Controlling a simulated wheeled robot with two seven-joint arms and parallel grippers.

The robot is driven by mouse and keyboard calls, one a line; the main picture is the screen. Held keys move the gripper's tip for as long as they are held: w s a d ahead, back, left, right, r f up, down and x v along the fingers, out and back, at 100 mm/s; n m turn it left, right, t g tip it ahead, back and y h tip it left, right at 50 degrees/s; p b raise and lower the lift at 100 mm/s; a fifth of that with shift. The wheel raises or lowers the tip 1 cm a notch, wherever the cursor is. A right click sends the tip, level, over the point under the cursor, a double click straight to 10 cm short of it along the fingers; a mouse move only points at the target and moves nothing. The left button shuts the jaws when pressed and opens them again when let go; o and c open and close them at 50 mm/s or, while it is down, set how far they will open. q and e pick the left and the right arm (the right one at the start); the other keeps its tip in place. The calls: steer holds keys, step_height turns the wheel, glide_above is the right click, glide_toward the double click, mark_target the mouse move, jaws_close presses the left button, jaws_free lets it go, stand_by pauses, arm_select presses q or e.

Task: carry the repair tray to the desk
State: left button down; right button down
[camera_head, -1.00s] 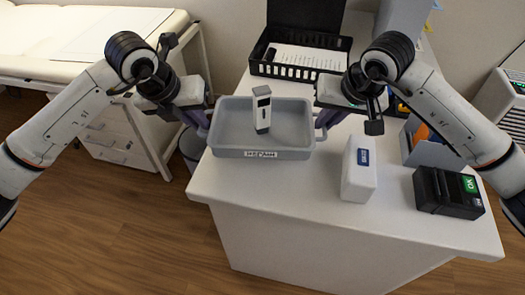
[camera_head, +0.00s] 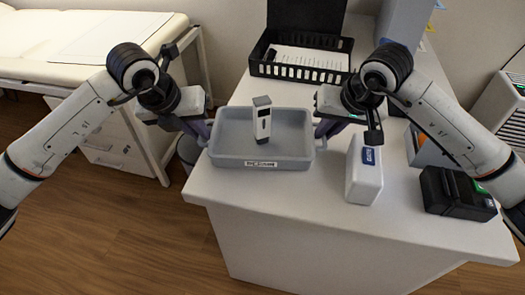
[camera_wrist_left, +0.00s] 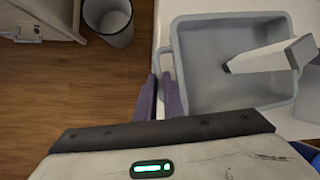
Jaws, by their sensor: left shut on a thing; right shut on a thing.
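The grey repair tray (camera_head: 228,155), with a label on its front wall, is level over the left part of the white desk (camera_head: 235,192). I cannot tell if it touches the desk top. A white handheld device (camera_head: 262,122) with a dark screen stands in it, and the wrist view shows it too (camera_wrist_left: 270,58). My left gripper (camera_head: 205,133) is shut on the tray's left side; its purple fingers (camera_wrist_left: 160,97) are at the handle in the left wrist view. My right gripper (camera_head: 320,131) is shut on the tray's right side, its fingertips partly hidden by its own body.
A white box (camera_head: 364,180) stands right of the tray, close to my right gripper. A black device (camera_head: 455,194) lies further right. A black basket (camera_head: 300,62) with papers is behind. A bin (camera_wrist_left: 108,20) stands on the floor left of the desk.

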arm_select(q)
steer(key=shift+f, duration=0.5)
arm_select(e)
steer(key=shift+f, duration=0.5)
arm_select(q)
steer(key=c, duration=2.3)
jaws_free()
steer(key=shift+f+b, duration=0.15)
steer(key=shift+b, duration=0.25)
arm_select(e)
steer(key=c, duration=2.3)
jaws_free()
steer(key=shift+f, duration=0.15)
arm_select(q)
steer(key=o, duration=0.4)
arm_select(e)
steer(key=o, duration=0.4)
arm_select(q)
steer(key=shift+o, duration=0.2)
arm_select(e)
steer(key=shift+o, duration=0.2)
arm_select(q)
steer(key=shift+r, duration=0.2)
arm_select(e)
steer(key=shift+r, duration=0.2)
